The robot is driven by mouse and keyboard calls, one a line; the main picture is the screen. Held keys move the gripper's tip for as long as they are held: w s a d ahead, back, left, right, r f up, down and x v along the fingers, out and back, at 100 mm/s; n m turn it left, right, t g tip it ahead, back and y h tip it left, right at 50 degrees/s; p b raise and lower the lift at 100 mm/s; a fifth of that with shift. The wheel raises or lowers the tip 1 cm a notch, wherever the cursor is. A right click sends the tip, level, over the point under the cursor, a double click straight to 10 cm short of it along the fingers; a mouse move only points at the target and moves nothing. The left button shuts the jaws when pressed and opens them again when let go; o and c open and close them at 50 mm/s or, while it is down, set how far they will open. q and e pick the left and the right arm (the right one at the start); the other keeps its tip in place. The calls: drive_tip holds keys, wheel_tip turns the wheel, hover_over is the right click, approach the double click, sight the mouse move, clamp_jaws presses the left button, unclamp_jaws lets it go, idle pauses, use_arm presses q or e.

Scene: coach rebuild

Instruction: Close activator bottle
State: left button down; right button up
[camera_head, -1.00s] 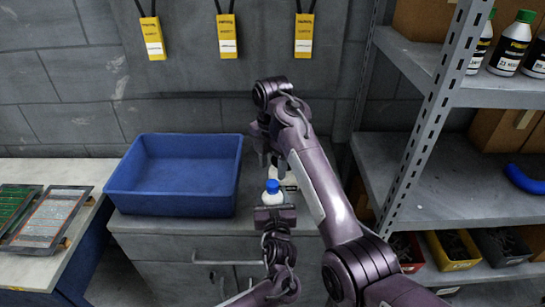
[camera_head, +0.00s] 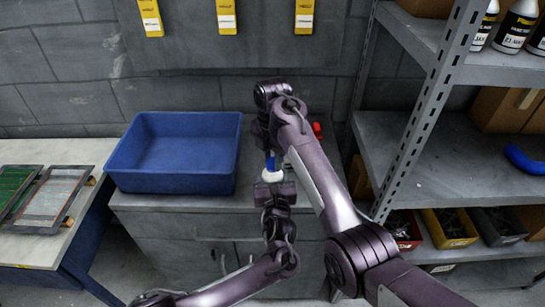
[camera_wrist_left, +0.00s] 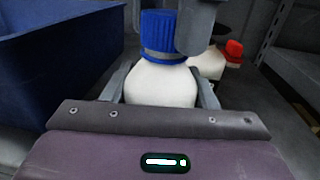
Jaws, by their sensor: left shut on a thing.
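A white bottle (camera_head: 273,176) with a blue cap (camera_head: 270,162) stands upright on the grey cabinet top. In the left wrist view, the bottle (camera_wrist_left: 161,84) sits between my left fingers and the blue cap (camera_wrist_left: 163,35) is on its neck. My left gripper (camera_head: 272,182) is shut on the bottle's body. My right gripper (camera_head: 267,151) comes down from behind at the cap. In the left wrist view, one grey right finger stands close against the cap's right side; whether the jaws clamp the cap is not clear.
A blue bin (camera_head: 172,153) stands left of the bottle. A red cap (camera_head: 317,130) shows behind my right arm, on another white bottle (camera_wrist_left: 208,64) in the left wrist view. A metal shelf (camera_head: 425,120) with bottles and parts bins stands right.

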drive_tip(key=shift+c, duration=1.4)
drive_tip(key=m, duration=1.1)
drive_tip(key=shift+m, duration=0.4)
drive_tip(key=m, duration=0.4)
drive_tip(key=o, duration=1.1)
